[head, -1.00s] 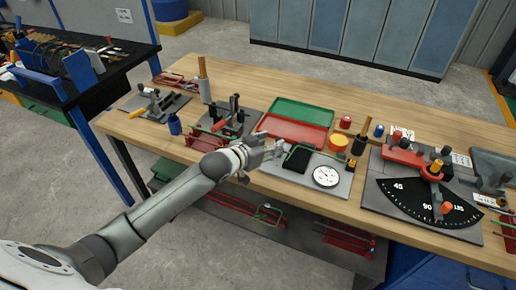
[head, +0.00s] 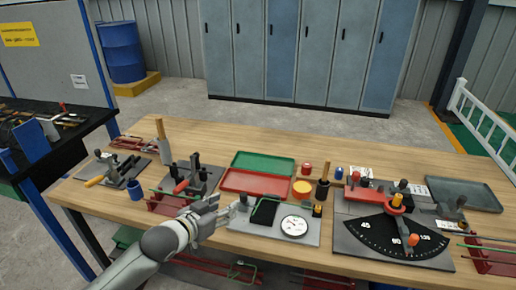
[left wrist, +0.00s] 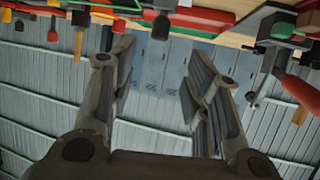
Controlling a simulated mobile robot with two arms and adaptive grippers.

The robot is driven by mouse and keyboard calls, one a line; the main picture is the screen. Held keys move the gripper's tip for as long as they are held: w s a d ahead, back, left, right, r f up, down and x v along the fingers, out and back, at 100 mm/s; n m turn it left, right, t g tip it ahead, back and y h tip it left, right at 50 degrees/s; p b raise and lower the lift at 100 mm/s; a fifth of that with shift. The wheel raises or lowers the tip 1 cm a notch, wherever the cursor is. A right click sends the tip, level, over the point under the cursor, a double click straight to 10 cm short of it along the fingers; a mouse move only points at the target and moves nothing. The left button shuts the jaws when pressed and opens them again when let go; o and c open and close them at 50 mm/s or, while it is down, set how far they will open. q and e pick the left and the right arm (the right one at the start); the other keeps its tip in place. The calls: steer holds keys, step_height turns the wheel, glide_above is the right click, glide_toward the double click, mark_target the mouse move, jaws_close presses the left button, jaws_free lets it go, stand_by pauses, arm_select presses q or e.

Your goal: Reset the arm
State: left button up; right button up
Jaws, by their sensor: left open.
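My left gripper (head: 222,208) reaches in from the lower left in the head view, over the front edge of the workbench (head: 330,146). It is between the red rack at left and the grey plate with the dial gauge (head: 295,225). In the left wrist view its two fingers (left wrist: 160,90) are spread apart, with nothing between them. That view looks upside down, with the bench items along its top. My right gripper is not in view.
A red tray (head: 255,183) and a green tray (head: 263,164) lie mid-bench. A black angle-scale fixture (head: 388,238) is at right. Clamp fixtures (head: 190,180) stand at left. Grey-blue lockers (head: 295,50) stand behind. A dark side table (head: 60,145) is at far left.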

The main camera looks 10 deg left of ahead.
arm_select(q)
steer(key=s+d+f+g+y, duration=0.1)
steer(key=s+d+f+g, duration=0.1)
steer(key=s+f, duration=0.35)
steer(key=s+d+f+g+y, duration=0.1)
steer(key=s+f+g, duration=0.15)
steer(key=s, duration=0.55)
steer(key=s+a+f+n+g+y, duration=0.1)
steer(key=s+f+g, duration=0.1)
steer(key=s, duration=0.7)
steer(key=s+a+f+g+y, duration=0.1)
steer(key=s+f+g, duration=0.15)
steer(key=s, duration=0.65)
step_height(320, 180, down, 25)
steer(key=s+g, duration=0.1)
steer(key=g, duration=0.1)
steer(key=s+a+f, duration=0.2)
steer(key=s+f, duration=1.5)
steer(key=shift+s+a+g, duration=0.2)
steer(key=shift+a+g, duration=0.15)
steer(key=shift+g, duration=0.05)
